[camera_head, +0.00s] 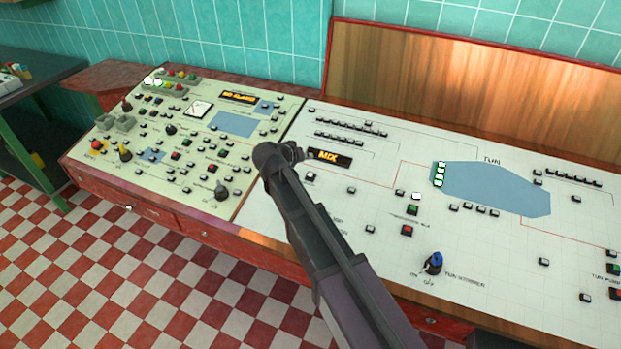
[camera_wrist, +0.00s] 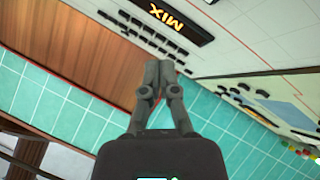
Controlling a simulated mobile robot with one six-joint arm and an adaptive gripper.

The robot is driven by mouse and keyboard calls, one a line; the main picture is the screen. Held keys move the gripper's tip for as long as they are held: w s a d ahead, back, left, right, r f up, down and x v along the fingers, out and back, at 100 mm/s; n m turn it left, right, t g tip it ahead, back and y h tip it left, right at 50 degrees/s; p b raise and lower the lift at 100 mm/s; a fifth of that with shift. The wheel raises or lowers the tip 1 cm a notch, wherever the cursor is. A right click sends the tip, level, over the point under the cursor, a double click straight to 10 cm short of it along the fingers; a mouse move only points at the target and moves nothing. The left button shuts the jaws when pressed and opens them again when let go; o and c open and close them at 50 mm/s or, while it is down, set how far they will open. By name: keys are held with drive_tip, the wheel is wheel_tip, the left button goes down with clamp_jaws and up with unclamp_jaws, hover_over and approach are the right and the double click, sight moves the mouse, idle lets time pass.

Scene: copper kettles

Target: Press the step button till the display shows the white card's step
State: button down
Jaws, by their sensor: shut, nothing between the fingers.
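The display (camera_head: 329,157) is a black box with orange letters reading MIX. It also shows upside down at the top of the wrist view (camera_wrist: 168,18). My gripper (camera_wrist: 159,68) is shut and empty, its fingertips together below the display in the wrist view. In the head view my gripper (camera_head: 300,152) is just left of the display, partly hidden by my arm.
The left panel (camera_head: 185,140) is crowded with knobs, buttons and a second orange-lettered display (camera_head: 239,97). The right panel has a blue tun shape (camera_head: 495,188), green and red buttons and a blue-topped knob (camera_head: 434,262). A wooden backboard (camera_head: 450,85) rises behind it.

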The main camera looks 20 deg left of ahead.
drive_tip(key=shift+w+f+b, duration=0.2)
drive_tip(key=shift+f+b, duration=0.75)
drive_tip(key=shift+f, duration=0.1)
drive_tip(key=shift+w+f+b, duration=0.25)
drive_tip(key=shift+f+b, duration=0.7)
drive_tip(key=shift+f, duration=0.1)
drive_tip(key=shift+w+f+b, duration=0.2)
drive_tip(key=shift+f+b, duration=0.75)
drive_tip(key=shift+f, duration=0.1)
drive_tip(key=shift+w+f+b, duration=0.15)
drive_tip(key=shift+f+b, duration=0.6)
drive_tip(key=shift+r, duration=0.15)
idle(0.4)
drive_tip(key=shift+r+p, duration=0.65)
drive_tip(key=shift+p, duration=0.15)
drive_tip(key=shift+s+r+p, duration=0.2)
drive_tip(key=shift+r+p, duration=0.6)
drive_tip(key=shift+s+r+p, duration=0.25)
drive_tip(key=shift+r+p, duration=0.6)
drive_tip(key=shift+s+r+p, duration=0.2)
drive_tip(key=shift+r+p, duration=0.6)
